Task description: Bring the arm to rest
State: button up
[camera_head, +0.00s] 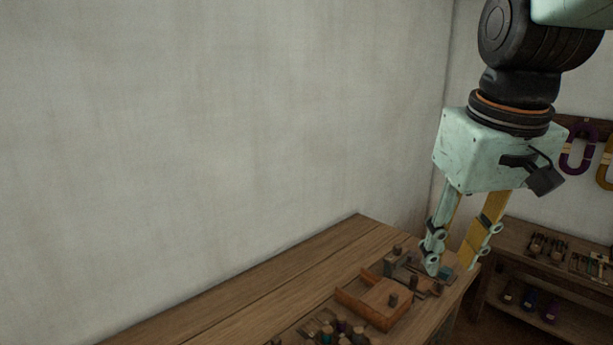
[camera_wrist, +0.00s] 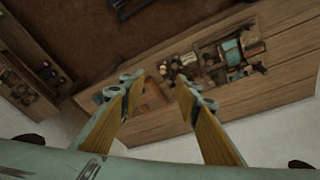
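My gripper (camera_head: 451,268) hangs from my arm at the right of the head view, pointing down over the far right end of the wooden table (camera_head: 350,240). Its two fingers, pale green with yellow inner pads, stand apart with a clear gap. In the wrist view, my gripper (camera_wrist: 152,84) also shows both fingers spread and nothing held between them. The fingertips appear above the small items on the table; the exact height is hard to tell.
A wooden tray (camera_head: 347,298) and several small tools stand on the table near my gripper. A shelf (camera_head: 518,233) with spools stands at the right, below purple and yellow yarn hanks (camera_head: 578,160) on the wall. The table's left part looks clear.

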jog(key=s+a+f+b, duration=0.1)
jog(key=s+f, duration=0.1)
jog(key=s, duration=0.7)
jog(key=s+a+f+m+t, duration=0.1)
jog(key=s+f, duration=0.1)
jog(key=s, duration=0.7)
jog(key=shift+f+b, duration=0.3)
jog(key=shift+b, duration=0.05)
jog(key=shift+w+a, duration=0.1)
dwell(0.4)
